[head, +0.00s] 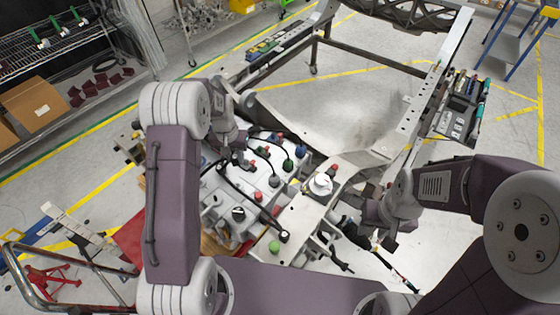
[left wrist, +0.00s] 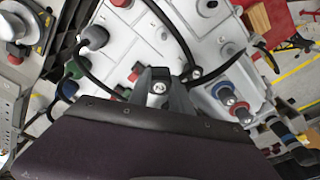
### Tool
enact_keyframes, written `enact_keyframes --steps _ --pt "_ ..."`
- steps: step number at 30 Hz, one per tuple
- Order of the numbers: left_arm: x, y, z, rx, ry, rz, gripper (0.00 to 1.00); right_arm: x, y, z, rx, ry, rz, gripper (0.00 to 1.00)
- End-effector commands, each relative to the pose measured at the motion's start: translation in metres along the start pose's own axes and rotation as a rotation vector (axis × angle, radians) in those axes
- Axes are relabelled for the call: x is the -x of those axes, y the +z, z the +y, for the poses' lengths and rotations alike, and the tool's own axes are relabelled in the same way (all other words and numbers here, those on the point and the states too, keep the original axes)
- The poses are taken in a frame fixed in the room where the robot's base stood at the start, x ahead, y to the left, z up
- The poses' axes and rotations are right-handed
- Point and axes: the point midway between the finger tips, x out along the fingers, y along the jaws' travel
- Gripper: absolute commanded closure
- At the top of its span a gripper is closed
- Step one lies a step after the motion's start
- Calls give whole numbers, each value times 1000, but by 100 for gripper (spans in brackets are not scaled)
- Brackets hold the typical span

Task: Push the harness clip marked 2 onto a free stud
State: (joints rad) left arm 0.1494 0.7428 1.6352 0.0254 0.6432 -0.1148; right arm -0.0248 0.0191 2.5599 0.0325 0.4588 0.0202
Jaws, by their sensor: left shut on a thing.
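My left gripper (head: 236,163) is over the light grey unit in the chassis. In the left wrist view its fingers (left wrist: 166,92) are shut on a small black clip (left wrist: 158,75) with a pale round mark; I cannot read a number on it. Black cable runs close beside the clip. The light grey unit (left wrist: 130,45) carries several coloured round ends, including a red one (left wrist: 136,72) near the clip and a blue-and-red pair (left wrist: 232,100) to the right. Which studs are free is unclear. My right gripper (head: 380,238) hangs at the right of the unit; its finger gap is unclear.
A white round cap (head: 320,184) stands on the metal chassis rail (head: 345,165). A tool tray (head: 460,110) is at the right and another rack (head: 280,40) at the back. Black cables (head: 235,180) loop over the unit.

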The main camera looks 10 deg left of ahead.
Motion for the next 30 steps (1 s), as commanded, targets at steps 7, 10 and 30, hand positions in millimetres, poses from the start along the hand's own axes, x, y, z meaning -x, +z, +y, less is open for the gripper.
enact_keyframes --steps 7,10,30 --pt "-2 31 -106 251 -30 -1 100 15 -2 0 0 0 0 64" --pt "-2 40 -125 298 -35 1 100 16 -2 0 0 0 0 64" --pt "-37 47 -133 317 -37 0 100 -14 2 0 0 0 0 64"
